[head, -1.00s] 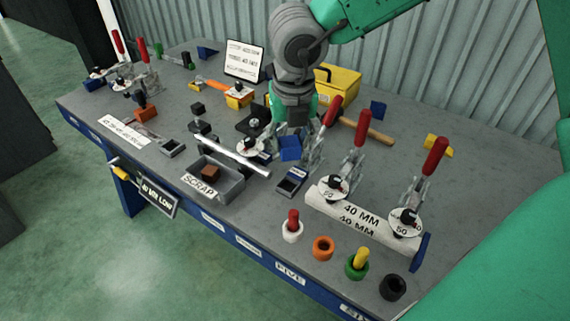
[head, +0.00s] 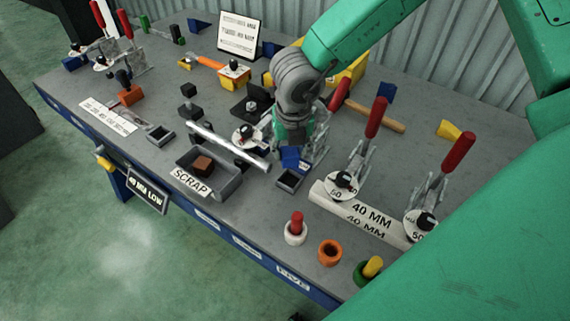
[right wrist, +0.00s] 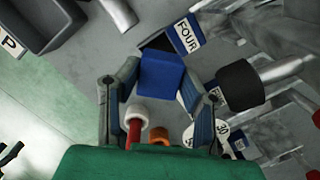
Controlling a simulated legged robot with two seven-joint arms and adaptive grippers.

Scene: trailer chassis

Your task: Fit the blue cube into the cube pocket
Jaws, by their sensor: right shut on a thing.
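The blue cube (head: 290,158) is held by my right gripper (head: 291,148), just above and behind the dark square pocket (head: 288,180) on the bench. In the right wrist view the blue cube (right wrist: 161,80) sits between the two fingertips of the right gripper (right wrist: 160,100). The pocket (right wrist: 157,43) shows partly past the cube, beside a label reading FOUR; the cube hides the rest. I cannot tell whether the cube touches the pocket's rim. My left gripper is not in view.
A grey scrap bin (head: 232,185) and a metal bar (head: 230,147) lie left of the pocket. Red-handled clamps (head: 372,130) and a white 40 MM block (head: 360,215) stand to the right. White (head: 295,238) and orange (head: 329,252) rings sit in front.

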